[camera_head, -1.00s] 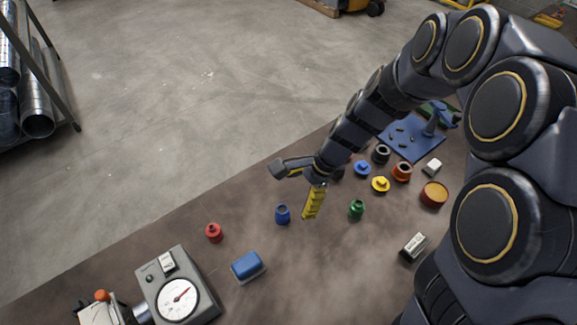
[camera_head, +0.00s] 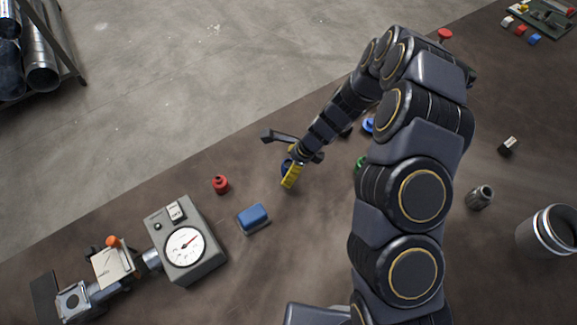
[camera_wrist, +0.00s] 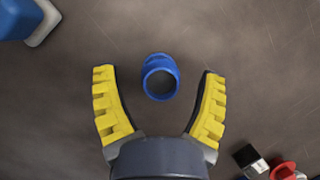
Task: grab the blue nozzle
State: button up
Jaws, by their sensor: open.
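The blue nozzle (camera_wrist: 160,67) stands on the table in the wrist view, its round opening facing the camera. It lies ahead of and between the two yellow fingertips of my gripper (camera_wrist: 159,72), with a gap on each side. My gripper is open and empty. In the head view my gripper (camera_head: 290,172) is low over the table, and the nozzle (camera_head: 285,167) is mostly hidden behind its yellow finger.
A gauge box (camera_head: 186,240) stands farther left. In the wrist view a black and white block (camera_wrist: 250,158) and a red part (camera_wrist: 284,171) lie lower right.

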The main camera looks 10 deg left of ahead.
jog(key=shift+a+f, duration=0.1)
jog(key=shift+f, duration=0.25)
jog(key=shift+c, duration=0.3)
jog(key=c, duration=1)
jog(key=shift+r, duration=0.1)
